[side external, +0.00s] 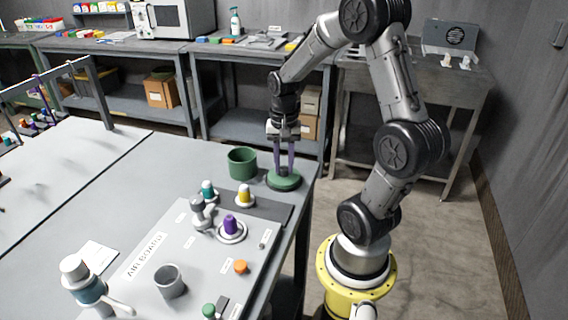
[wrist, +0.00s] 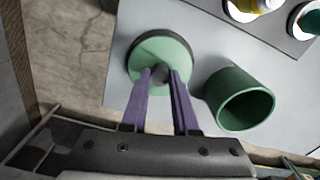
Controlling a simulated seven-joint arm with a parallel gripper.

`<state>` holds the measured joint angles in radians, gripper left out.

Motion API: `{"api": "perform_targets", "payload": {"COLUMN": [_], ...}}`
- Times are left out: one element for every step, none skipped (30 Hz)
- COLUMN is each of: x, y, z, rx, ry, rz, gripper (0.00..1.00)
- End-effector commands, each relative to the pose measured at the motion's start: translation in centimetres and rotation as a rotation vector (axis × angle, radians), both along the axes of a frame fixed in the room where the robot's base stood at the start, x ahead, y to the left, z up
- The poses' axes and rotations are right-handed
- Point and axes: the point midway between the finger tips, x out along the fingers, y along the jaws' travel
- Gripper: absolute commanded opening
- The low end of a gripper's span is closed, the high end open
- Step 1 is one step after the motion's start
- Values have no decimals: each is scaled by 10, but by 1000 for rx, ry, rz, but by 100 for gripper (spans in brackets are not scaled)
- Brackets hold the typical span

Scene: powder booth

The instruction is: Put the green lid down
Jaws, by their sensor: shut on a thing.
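The green lid (side external: 284,181) is a round disc near the table's far right corner. It also shows in the wrist view (wrist: 175,52), with a dark knob in its middle. My gripper (side external: 285,172) points down with its purple fingers shut on the lid's knob; the fingertips show in the wrist view (wrist: 160,76). The lid is at or very close to the table top; I cannot tell if it touches. A green open pot (side external: 242,162) stands just left of the lid, and in the wrist view (wrist: 240,100) it is to the right, apart from the lid.
A grey board (side external: 190,262) holds a purple item (side external: 230,225) and a grey cup (side external: 169,281). Teal (side external: 208,190) and yellow (side external: 244,194) items stand near the pot on a dark strip. The table edge is close beside the lid.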

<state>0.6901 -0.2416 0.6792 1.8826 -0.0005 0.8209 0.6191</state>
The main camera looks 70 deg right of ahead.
Motion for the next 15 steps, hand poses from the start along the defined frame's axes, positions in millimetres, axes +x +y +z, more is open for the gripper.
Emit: {"api": "perform_targets", "payload": {"x": [0, 0, 0, 0, 0, 0, 0, 0, 0, 0, 0, 0, 0, 0, 0], "y": [0, 0, 0, 0, 0, 0, 0, 0, 0, 0, 0, 0, 0, 0, 0], "z": [-1, -1, -3, -3, -3, -3, -3, -3, -3, -3, -3, -3, -3, -3, -3], "rx": [0, 0, 0, 0, 0, 0, 0, 0, 0, 0, 0, 0, 0, 0, 0], "ry": [0, 0, 0, 0, 0, 0, 0, 0, 0, 0, 0, 0, 0, 0, 0], "rz": [0, 0, 0, 0, 0, 0, 0, 0, 0, 0, 0, 0, 0, 0, 0], "gripper": [0, 0, 0, 0, 33, 40, 46, 51, 58, 58, 58, 58, 58, 58, 58]}}
